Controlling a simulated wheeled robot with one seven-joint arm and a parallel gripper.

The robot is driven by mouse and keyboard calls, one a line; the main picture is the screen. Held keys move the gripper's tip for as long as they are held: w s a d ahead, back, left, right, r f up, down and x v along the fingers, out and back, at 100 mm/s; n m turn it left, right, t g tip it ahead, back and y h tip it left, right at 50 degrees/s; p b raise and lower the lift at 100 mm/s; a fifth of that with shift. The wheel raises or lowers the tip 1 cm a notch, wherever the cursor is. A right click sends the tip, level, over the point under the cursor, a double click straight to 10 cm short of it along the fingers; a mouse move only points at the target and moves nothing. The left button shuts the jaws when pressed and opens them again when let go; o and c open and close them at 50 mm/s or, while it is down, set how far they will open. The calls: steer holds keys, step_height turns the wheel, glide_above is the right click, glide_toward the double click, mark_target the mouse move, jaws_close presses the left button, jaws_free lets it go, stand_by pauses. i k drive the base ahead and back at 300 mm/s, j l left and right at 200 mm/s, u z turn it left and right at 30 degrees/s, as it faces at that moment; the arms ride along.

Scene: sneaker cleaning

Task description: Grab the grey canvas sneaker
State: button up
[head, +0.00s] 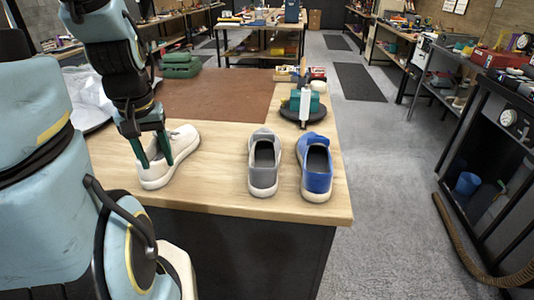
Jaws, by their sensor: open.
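The grey canvas sneaker (264,163) stands upright on the wooden table in the head view, its pale-rimmed heel towards me. A blue sneaker (316,168) stands just to its right, with a narrow gap between them. A white sneaker (173,163) stands to the left. My gripper (154,163) is open, its two dark green fingers pointing down at the white sneaker, one on each side of its near part as seen from here. Whether the fingers touch it cannot be told. The gripper is well left of the grey sneaker.
The wooden table (215,190) has bare room between the white and grey sneakers. A brown mat (205,95) lies behind them. A teal device on a dark round base (303,106) stands behind the blue sneaker. A green item (181,66) lies at the back left.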

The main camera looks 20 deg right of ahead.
mark_target(265, 146)
steer(key=l+z, duration=0.25)
steer(key=k+l+z, duration=0.1)
steer(key=l+z, duration=0.35)
steer(key=z, duration=0.25)
steer(key=l+z, duration=0.2)
steer(key=z, duration=0.25)
steer(key=l+z, duration=0.2)
steer(key=z, duration=0.2)
steer(key=i+l+z, duration=0.1)
steer(key=z, duration=0.35)
steer(key=i+l+z, duration=0.1)
steer(key=z, duration=0.35)
steer(key=i+l, duration=0.2)
steer(key=l+u, duration=0.15)
steer(key=u, duration=0.45)
steer(key=i+l+u, duration=0.1)
steer(key=u, duration=0.55)
steer(key=l+u, duration=0.25)
steer(key=u, duration=0.35)
steer(key=l+u, duration=0.15)
steer(key=u, duration=0.45)
steer(key=k+l+u, duration=0.1)
steer(key=u, duration=0.5)
steer(key=k+l+u, duration=0.1)
steer(key=u, duration=0.55)
steer(key=k+u, duration=0.15)
steer(key=u, duration=0.45)
steer(key=k+u, duration=0.1)
steer(key=u, duration=0.5)
steer(key=l, duration=0.5)
